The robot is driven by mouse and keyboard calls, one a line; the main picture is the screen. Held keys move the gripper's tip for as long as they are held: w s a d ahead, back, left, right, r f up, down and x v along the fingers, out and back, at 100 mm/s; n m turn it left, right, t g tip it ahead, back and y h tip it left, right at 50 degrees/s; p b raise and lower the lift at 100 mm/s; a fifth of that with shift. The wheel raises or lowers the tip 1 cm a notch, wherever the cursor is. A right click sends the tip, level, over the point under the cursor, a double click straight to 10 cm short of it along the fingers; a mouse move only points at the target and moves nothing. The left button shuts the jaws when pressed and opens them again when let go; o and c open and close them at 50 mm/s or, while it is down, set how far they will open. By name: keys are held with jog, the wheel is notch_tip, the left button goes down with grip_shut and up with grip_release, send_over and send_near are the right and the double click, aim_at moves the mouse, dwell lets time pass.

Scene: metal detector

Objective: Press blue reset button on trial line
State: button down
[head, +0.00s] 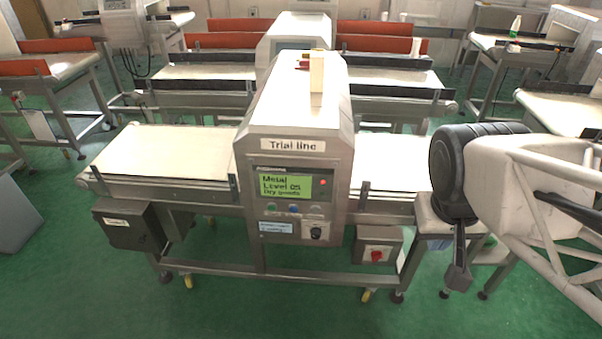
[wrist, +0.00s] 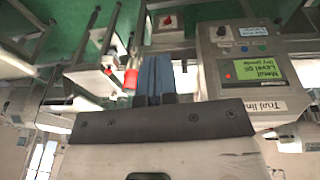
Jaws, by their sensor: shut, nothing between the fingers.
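The trial line metal detector (head: 340,130) stands in the middle of the head view, with a "Trial line" label and a lit green display (head: 284,186). Below the display is a row of small buttons; the blue button (head: 293,208) looks to be the middle one. My gripper (head: 457,280) hangs at the right of the head view, fingers down, shut and empty, well apart from the panel. Its fingers (wrist: 154,75) also show in the wrist view.
A black knob (head: 316,232) sits below the buttons. A box with a red switch (head: 376,255) hangs right of the panel, between it and my gripper. Conveyor belts (head: 165,150) extend on both sides. The green floor in front is clear.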

aim_at(294, 209)
jog(key=w+a+f+n+t+h, duration=0.1)
jog(key=w+a+f+n+h, duration=0.2)
jog(key=w+a+f, duration=0.35)
jog(key=w+a+f+n+h, duration=0.3)
jog(key=w+f+h, duration=0.1)
jog(key=w+f, duration=0.45)
jog(key=w+a+f+n+t, duration=0.2)
jog(key=a+f+n+t, duration=0.1)
jog(key=a+f, duration=0.4)
jog(key=w+a+f+n+t+y, duration=0.1)
jog(key=w+a+f+n+t, duration=0.1)
jog(key=a+f, duration=0.5)
jog(key=a+n+t, duration=0.1)
jog(key=a, duration=0.2)
jog(key=shift+f, duration=0.4)
jog(key=shift+w, duration=0.2)
jog(key=shift+w, duration=4.3)
